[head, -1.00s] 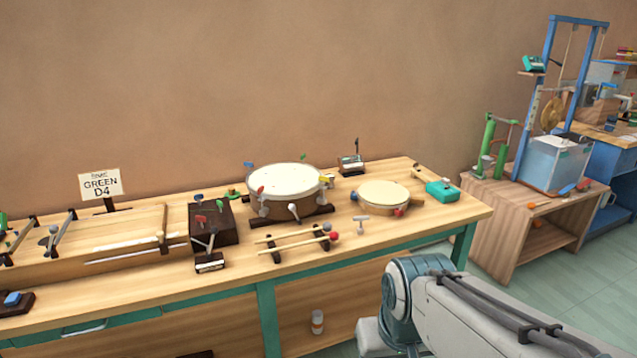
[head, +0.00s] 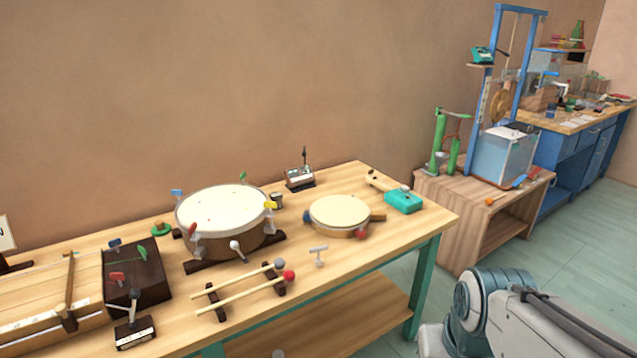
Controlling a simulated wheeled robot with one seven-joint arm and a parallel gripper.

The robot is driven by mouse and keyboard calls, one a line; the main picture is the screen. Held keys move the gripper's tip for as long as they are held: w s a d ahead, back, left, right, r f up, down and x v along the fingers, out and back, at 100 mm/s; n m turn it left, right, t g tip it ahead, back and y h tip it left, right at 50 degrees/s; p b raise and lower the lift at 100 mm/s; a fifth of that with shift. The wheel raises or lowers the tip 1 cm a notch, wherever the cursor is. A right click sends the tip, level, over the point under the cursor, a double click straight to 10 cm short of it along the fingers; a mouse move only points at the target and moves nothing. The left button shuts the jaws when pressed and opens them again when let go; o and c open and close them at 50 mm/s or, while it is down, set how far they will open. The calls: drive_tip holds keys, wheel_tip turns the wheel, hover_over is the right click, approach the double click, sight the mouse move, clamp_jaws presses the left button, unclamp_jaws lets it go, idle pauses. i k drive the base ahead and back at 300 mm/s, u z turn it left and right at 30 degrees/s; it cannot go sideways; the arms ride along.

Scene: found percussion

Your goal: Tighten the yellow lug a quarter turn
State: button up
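A drum (head: 228,218) with a cream head and brown shell rests on a dark cradle on the wooden bench. The yellow lug (head: 270,205) is at the drum's right rim. A red lug (head: 192,230) sits at the left front of the rim, a blue one (head: 176,193) at the left back and a green one (head: 242,177) at the back. A grey T-shaped key (head: 319,254) stands on the bench at the front right of the drum. My arm shows at the lower right, apart from the bench. My gripper is not in view.
Two mallets (head: 240,290) lie on a rack before the drum. A smaller frame drum (head: 340,215) and a teal box (head: 403,201) are to the right. A dark box with coloured levers (head: 136,272) is at left. Open floor (head: 400,258) lies right of the bench.

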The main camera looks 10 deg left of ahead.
sight(268, 204)
drive_tip(key=z, duration=0.1)
drive_tip(key=i, duration=0.7)
drive_tip(key=u, duration=0.7)
drive_tip(key=i, duration=0.6)
drive_tip(key=u, duration=0.7)
